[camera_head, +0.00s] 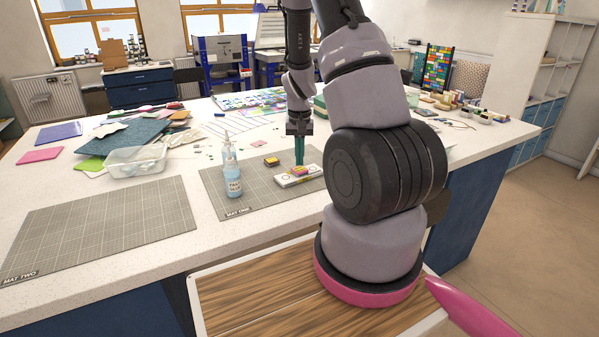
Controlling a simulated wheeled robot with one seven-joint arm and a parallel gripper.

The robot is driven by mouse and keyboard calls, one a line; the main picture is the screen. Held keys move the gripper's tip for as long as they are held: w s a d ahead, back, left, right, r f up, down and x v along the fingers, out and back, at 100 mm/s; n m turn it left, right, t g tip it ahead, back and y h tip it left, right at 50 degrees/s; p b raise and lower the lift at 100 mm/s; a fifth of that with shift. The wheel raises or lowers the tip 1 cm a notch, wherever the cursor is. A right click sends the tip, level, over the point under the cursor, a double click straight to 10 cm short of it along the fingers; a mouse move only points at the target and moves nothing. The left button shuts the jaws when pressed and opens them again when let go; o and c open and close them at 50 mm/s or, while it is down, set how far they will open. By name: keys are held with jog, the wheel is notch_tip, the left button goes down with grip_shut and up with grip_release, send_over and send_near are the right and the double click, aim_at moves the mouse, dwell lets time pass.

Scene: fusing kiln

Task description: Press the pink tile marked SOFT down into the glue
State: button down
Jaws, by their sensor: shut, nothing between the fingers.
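My gripper (299,162) points straight down over Mat One (238,195), its teal fingers shut with nothing between them. The fingertips are at or just above a small pink tile (300,171), and I cannot tell whether they touch it. The pink tile lies on a white slab (284,182) on the mat, with some yellow showing next to it. Any marking on the tile is too small to read, and the glue under it cannot be made out.
A light blue glue bottle (232,183) stands on Mat One, left of the slab. A small dark and yellow block (271,161) lies between them. Mat Two (100,225) is bare. A clear tub (135,163) and glass sheets (130,140) lie at left.

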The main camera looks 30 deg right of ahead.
jog(key=shift+f, duration=0.65)
dwell(0.7)
notch_tip(320, 180, up, 7)
dwell(0.7)
jog(key=shift+r, duration=0.1)
dwell(0.4)
jog(key=s+a+r+t+y, duration=0.1)
jog(key=s+a+r+t, duration=0.2)
jog(key=r, duration=0.7)
jog(key=s+a+r+t, duration=0.1)
jog(key=s+a+r, duration=0.35)
jog(key=r, duration=0.55)
jog(key=s+a+r+t, duration=0.1)
jog(key=s+a+r, duration=0.2)
jog(key=s, duration=0.3)
jog(key=s+a+r+n+t+y, duration=0.1)
jog(key=s+a+r+t, duration=0.1)
jog(key=s+r, duration=0.4)
jog(key=shift+a, duration=0.4)
jog(key=shift+r, duration=0.1)
